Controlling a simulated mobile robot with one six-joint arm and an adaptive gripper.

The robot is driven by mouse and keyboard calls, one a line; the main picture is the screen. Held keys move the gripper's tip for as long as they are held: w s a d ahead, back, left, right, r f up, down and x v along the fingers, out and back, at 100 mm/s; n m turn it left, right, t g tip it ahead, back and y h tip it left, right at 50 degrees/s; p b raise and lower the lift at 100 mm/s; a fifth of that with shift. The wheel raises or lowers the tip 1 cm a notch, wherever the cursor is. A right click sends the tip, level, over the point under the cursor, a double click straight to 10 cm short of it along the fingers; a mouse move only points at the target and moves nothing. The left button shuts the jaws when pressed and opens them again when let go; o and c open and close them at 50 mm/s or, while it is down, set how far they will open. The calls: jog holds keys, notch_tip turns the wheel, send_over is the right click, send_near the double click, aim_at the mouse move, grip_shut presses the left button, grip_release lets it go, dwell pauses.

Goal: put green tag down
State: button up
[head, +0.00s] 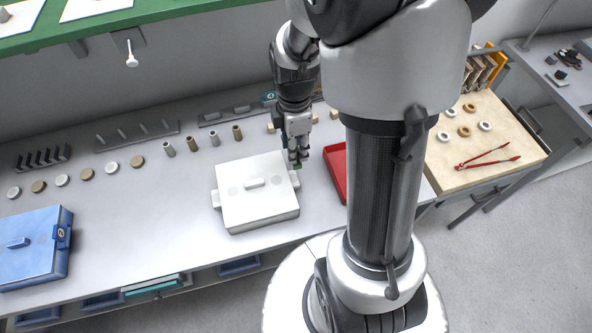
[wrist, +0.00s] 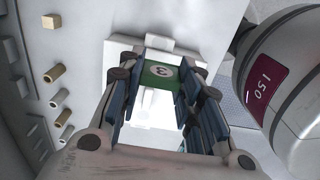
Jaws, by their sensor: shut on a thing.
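My gripper (head: 298,158) points down over the bench at the right edge of the white lidded box. In the wrist view my gripper (wrist: 163,85) is shut on the green tag (wrist: 160,70), which carries a white number that looks like a 3. The tag lies between the fingertips. Only a small green bit of the tag (head: 297,166) shows in the head view, by the box's right side handle. I cannot tell whether the tag touches the box or the bench.
The white box (head: 262,207) has its lid on. A red tray (head: 337,168) stands just right of my gripper, partly behind my arm. Several small cylinders (head: 191,144) and discs (head: 62,180) line the bench. A blue box (head: 30,250) stands at left. Bench between the boxes is clear.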

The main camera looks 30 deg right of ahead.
notch_tip(320, 180, down, 10)
jog(key=shift+b, duration=1.2)
jog(key=shift+f+b, duration=0.5)
jog(key=shift+f, duration=0.1)
jog(key=o, duration=0.9)
jog(key=shift+r, duration=0.1)
